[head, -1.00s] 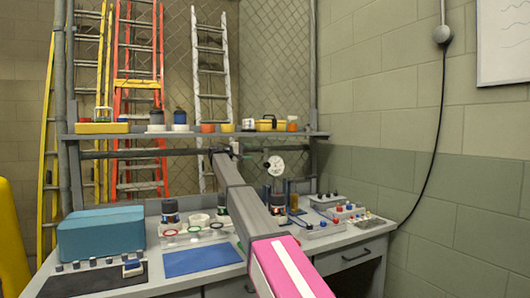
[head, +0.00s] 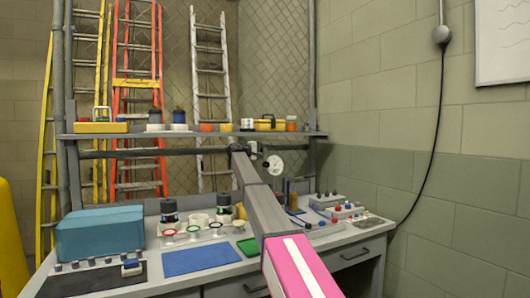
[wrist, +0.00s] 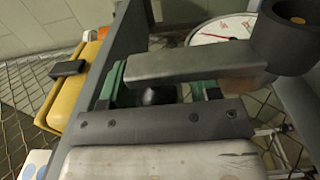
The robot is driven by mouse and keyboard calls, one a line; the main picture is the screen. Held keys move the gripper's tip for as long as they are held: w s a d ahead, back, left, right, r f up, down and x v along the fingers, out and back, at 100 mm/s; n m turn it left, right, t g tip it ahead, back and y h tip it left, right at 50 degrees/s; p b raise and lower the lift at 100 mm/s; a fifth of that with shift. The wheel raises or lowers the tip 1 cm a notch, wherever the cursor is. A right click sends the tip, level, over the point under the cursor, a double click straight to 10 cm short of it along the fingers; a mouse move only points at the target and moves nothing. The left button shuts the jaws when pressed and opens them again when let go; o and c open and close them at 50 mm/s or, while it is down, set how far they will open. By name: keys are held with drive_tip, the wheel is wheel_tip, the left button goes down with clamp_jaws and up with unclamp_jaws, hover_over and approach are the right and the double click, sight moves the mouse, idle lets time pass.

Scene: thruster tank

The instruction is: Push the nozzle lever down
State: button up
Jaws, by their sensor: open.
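My gripper (head: 254,149) is below the shelf, just left of the white pressure gauge (head: 273,165). In the wrist view my gripper (wrist: 158,95) shows two green-edged fingers apart. A grey flat bar (wrist: 190,64) crosses the view over them and meets a dark cylinder (wrist: 290,40) at upper right. The bar looks like the nozzle lever, but I cannot tell for certain. It overlaps the fingers in the picture; contact is unclear. A dark round thing (wrist: 160,94) shows between the fingers. The lever cannot be made out in the head view.
The shelf (head: 190,134) with a yellow case (head: 270,124) runs just above my gripper. The workbench (head: 330,243) below holds a teal box (head: 100,232), a blue mat (head: 200,259) and several small parts. A block wall (head: 460,150) stands to the right.

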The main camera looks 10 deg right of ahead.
clamp_jaws()
drive_tip(key=shift+s, duration=0.15)
